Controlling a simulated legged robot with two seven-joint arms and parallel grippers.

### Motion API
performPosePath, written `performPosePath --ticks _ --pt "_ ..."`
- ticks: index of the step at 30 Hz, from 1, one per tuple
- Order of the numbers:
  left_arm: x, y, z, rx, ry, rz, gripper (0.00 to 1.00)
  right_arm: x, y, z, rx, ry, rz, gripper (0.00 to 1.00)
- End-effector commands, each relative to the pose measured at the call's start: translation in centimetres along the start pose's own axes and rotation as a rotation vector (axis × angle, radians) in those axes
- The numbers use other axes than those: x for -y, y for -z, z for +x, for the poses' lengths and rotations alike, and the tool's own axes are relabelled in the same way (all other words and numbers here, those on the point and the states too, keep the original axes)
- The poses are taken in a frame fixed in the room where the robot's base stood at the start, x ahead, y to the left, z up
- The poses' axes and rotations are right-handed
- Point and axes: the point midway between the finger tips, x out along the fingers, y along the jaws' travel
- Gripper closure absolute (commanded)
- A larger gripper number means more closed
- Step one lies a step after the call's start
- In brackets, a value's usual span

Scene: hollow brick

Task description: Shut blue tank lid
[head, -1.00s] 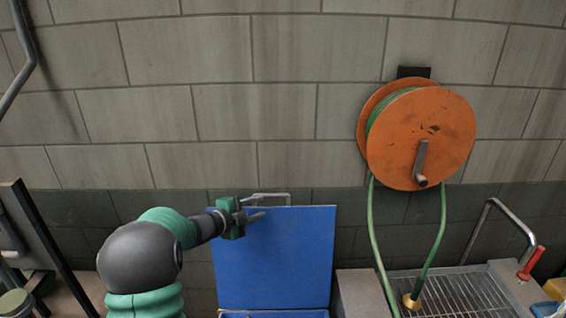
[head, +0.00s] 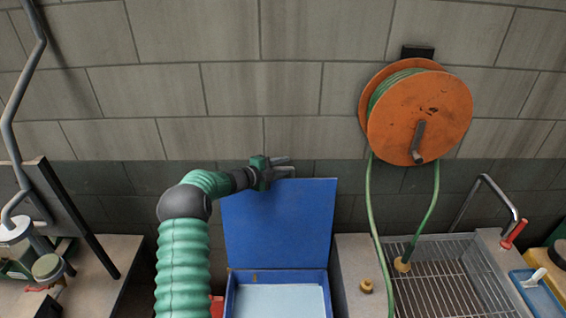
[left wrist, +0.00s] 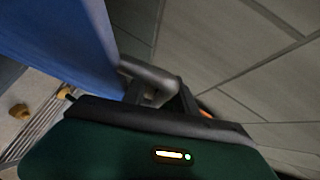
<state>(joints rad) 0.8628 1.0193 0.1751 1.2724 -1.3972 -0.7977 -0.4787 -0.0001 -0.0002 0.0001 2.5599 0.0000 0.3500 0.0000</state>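The blue tank lid (head: 280,222) stands raised, nearly upright, against the wall behind the open blue tank (head: 232,295). Pale liquid or a pale surface shows inside the tank. My left gripper (head: 284,168) is at the lid's top edge, its two fingers apart and pointing right. In the left wrist view, the lid (left wrist: 65,40) is at the upper left. A grey metal lid handle (left wrist: 150,76) shows just beyond and between the finger bases; I cannot tell whether they touch it. My right gripper is not in view.
An orange hose reel (head: 418,115) hangs on the wall, with its green hose (head: 371,220) running down to a metal grate (head: 440,275) at right. A bent metal pipe (head: 18,110) and cluttered counter are at left. A brass fitting (head: 366,286) stands right of the tank.

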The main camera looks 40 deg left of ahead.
Motion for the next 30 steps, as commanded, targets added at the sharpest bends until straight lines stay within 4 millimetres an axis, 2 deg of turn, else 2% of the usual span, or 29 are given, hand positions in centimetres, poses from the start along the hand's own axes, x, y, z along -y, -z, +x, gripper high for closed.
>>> performPosePath --ticks 8,16,30 --pt "0.00 0.19 0.48 -0.001 0.000 0.001 0.66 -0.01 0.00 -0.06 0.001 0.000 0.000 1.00" --pt "-0.06 -0.05 0.35 -0.001 0.000 -0.001 1.00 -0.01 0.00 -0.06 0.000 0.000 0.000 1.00" --pt "-0.14 -0.25 0.25 0.004 -0.002 -0.001 1.00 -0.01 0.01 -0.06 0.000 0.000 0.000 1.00"
